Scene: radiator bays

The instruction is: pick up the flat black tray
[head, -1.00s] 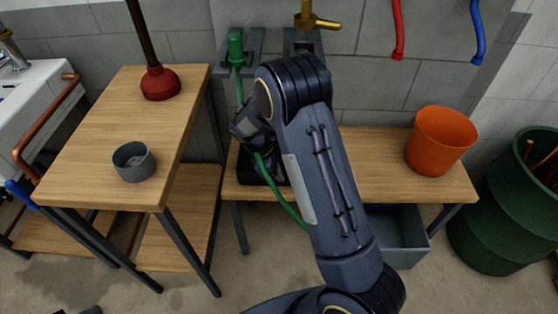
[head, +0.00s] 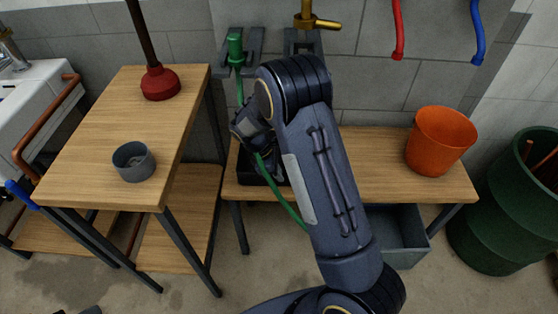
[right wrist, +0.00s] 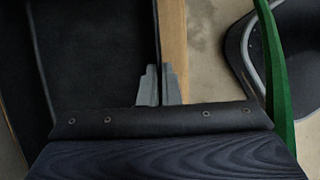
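The flat black tray (head: 246,172) lies on the low wooden bench, at its left end, largely hidden behind my right arm in the head view. In the right wrist view the tray (right wrist: 95,50) fills the left side, with its thin wall running up the middle. My right gripper (right wrist: 160,88) has its two grey fingers close together, one on each side of that wall, shut on it. Its fingertips are hidden in the head view. Small dark shapes at the bottom left edge of the head view may be part of my left gripper, too little to tell.
A green hose (head: 288,205) hangs close by my right wrist. An orange bucket (head: 441,140) stands on the bench's right end (head: 385,180), with a grey bin (head: 405,257) below. A taller table (head: 95,150) at left holds a plunger (head: 160,84) and a grey cup (head: 134,163).

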